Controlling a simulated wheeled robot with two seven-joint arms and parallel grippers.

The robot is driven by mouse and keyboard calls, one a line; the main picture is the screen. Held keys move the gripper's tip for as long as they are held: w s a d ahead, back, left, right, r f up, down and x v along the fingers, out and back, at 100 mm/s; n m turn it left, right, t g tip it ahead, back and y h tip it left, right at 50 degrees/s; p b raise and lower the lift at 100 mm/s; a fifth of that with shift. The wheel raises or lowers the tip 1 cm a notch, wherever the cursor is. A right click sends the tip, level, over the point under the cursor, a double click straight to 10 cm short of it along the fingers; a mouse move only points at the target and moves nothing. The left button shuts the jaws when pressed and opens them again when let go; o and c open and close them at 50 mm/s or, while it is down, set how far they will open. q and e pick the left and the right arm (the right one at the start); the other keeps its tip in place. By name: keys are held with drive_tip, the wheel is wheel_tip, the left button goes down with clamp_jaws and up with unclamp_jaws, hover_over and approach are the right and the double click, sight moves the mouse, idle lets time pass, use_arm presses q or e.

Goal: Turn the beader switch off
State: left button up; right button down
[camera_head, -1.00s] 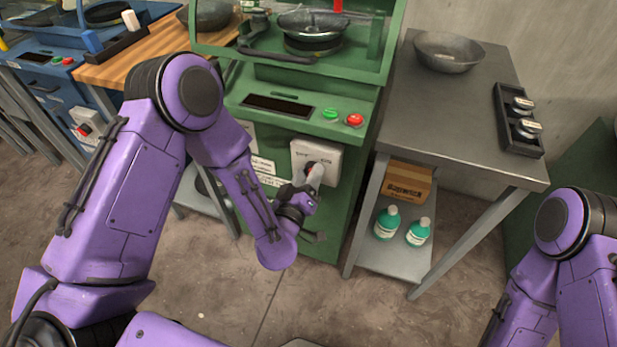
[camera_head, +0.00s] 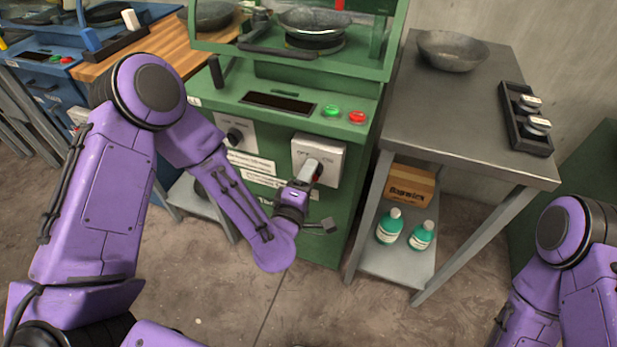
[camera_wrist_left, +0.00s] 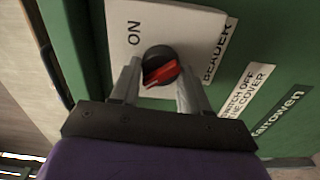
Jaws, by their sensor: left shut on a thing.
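The beader switch is a black round knob with a red bar (camera_wrist_left: 160,70) on a white plate marked ON and BEADER in the left wrist view. The plate (camera_head: 330,152) is on the front of the green machine in the head view. My left gripper (camera_wrist_left: 160,78) has a finger on each side of the knob and is shut on it; it also shows in front of the plate in the head view (camera_head: 314,171). The red bar lies at a slant in the left wrist view. Any OFF mark is hidden there. My right gripper is out of view.
The green machine (camera_head: 285,185) has a green button (camera_head: 331,110), a red button (camera_head: 357,117) and a second black knob (camera_head: 235,135). A grey table (camera_head: 420,120) with a metal bowl (camera_head: 452,52) stands close on the right. Green bottles (camera_head: 389,226) sit on its lower shelf.

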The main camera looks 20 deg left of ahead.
use_arm(q)
drive_tip(key=shift+n, duration=0.4)
drive_tip(key=o, duration=1)
drive_tip(key=s, duration=1)
drive_tip(key=shift+s+a+p, duration=0.15)
drive_tip(key=shift+s+p, duration=0.15)
drive_tip(key=shift+p, duration=0.05)
